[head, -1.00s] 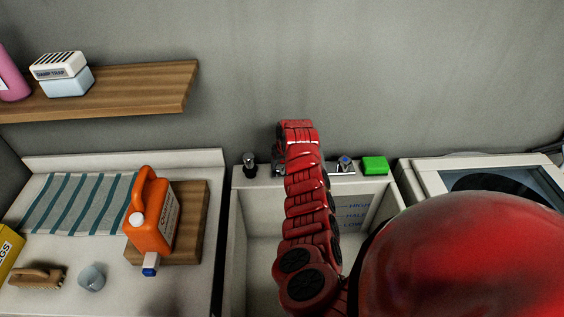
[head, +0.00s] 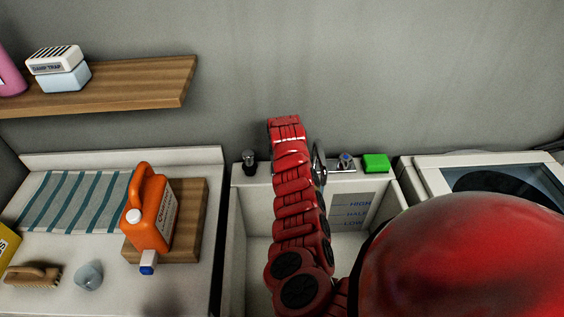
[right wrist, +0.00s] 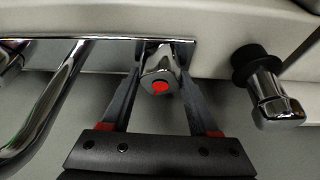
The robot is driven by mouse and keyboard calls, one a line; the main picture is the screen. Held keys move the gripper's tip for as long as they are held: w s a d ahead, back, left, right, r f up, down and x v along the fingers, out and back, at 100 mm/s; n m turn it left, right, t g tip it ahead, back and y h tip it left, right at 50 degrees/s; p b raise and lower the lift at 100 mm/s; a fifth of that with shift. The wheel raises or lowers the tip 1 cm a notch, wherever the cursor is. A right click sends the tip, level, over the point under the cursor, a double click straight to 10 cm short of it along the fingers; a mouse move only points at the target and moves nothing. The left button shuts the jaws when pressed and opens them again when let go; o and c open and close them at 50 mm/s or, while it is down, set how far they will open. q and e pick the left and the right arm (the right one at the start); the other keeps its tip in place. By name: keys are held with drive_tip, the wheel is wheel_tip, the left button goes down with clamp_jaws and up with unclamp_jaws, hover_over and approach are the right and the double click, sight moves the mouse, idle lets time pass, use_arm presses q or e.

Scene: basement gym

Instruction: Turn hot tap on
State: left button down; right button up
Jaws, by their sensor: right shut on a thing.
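The hot tap (right wrist: 160,75), a chrome knob with a red dot, is between the two fingers of my right gripper (right wrist: 158,82) in the right wrist view. The fingers are shut on it. The curved chrome spout (right wrist: 62,92) is left of the knob in that view. In the head view my red right arm hides the hot tap and the gripper. The spout (head: 319,165) shows just right of the arm, and the cold tap with a blue mark (head: 345,161) is further right. My left gripper is out of view.
The white sink (head: 237,215) lies below the taps. A green block (head: 375,163) sits right of the cold tap. An orange jug (head: 150,212) stands on the left counter.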

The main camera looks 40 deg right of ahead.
drive_tip(key=m+b, duration=0.2)
drive_tip(key=m+g+h+b, duration=0.1)
drive_tip(key=m+b, duration=0.1)
drive_tip(key=b, duration=0.1)
drive_tip(key=m+b, duration=0.2)
drive_tip(key=b, duration=0.1)
drive_tip(key=shift+f+g+h, duration=0.25)
drive_tip(key=shift+g+h, duration=0.05)
drive_tip(key=shift+r+m+g+b, duration=0.15)
drive_tip(key=shift+m+g+b, duration=0.15)
drive_tip(key=shift+m+b, duration=0.55)
drive_tip(key=shift+d+r+m+b, duration=0.1)
drive_tip(key=shift+r+m+b, duration=0.1)
drive_tip(key=shift+m+b, duration=0.15)
drive_tip(key=o, duration=1.4)
drive_tip(key=shift+b+v, duration=1.3)
drive_tip(key=shift+v, duration=7.35)
